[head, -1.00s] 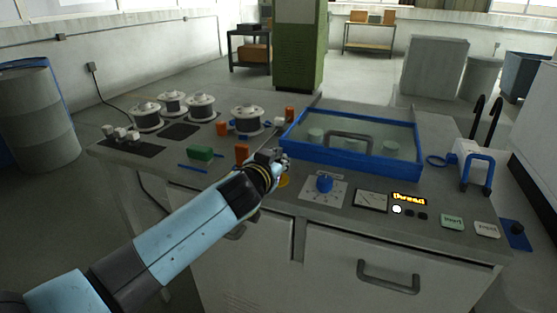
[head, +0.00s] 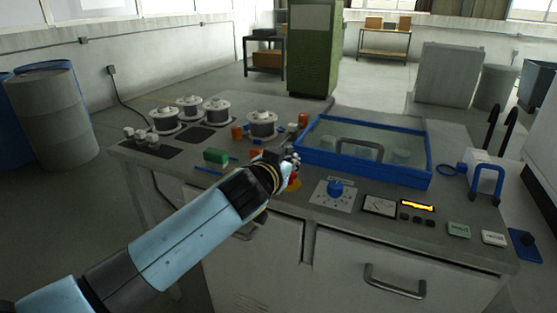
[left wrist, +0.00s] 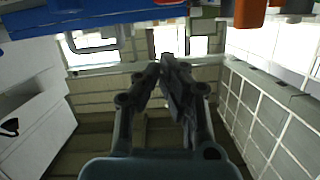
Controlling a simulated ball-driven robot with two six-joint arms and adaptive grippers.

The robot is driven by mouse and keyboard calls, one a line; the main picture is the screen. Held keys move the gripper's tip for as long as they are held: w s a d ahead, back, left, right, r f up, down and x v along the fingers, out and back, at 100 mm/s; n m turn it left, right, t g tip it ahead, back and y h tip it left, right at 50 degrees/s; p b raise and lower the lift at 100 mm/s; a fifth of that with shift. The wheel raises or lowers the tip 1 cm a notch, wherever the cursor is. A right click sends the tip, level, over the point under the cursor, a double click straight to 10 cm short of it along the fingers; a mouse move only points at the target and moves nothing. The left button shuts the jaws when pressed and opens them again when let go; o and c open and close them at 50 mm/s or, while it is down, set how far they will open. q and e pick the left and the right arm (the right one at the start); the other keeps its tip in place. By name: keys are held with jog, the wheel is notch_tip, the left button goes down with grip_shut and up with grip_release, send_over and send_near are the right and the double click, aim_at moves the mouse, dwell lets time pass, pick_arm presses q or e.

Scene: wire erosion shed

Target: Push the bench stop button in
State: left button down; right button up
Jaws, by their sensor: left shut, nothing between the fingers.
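The bench stop button (head: 294,181) shows as a bit of red over yellow on the front part of the bench top, just left of the blue knob's plate. My left forearm and gripper partly hide it. My left gripper (head: 287,160) is shut and empty, just above and behind the button in the head view; I cannot tell whether it touches it. In the left wrist view the two fingers (left wrist: 165,68) come together with nothing between them. A small red patch shows at the top edge there; I cannot tell what it is. My right gripper is not in view.
A blue-framed clear cover (head: 365,172) stands behind and right of the button. The blue knob (head: 336,188), a dial (head: 379,205) and an amber display (head: 417,205) lie to the right. Several spools (head: 217,111) and a green block (head: 216,156) are at the left.

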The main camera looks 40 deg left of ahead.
pick_arm(q)
jog(key=v, duration=0.6)
jog(key=shift+a+r+b, duration=0.1)
jog(key=shift+b, duration=0.2)
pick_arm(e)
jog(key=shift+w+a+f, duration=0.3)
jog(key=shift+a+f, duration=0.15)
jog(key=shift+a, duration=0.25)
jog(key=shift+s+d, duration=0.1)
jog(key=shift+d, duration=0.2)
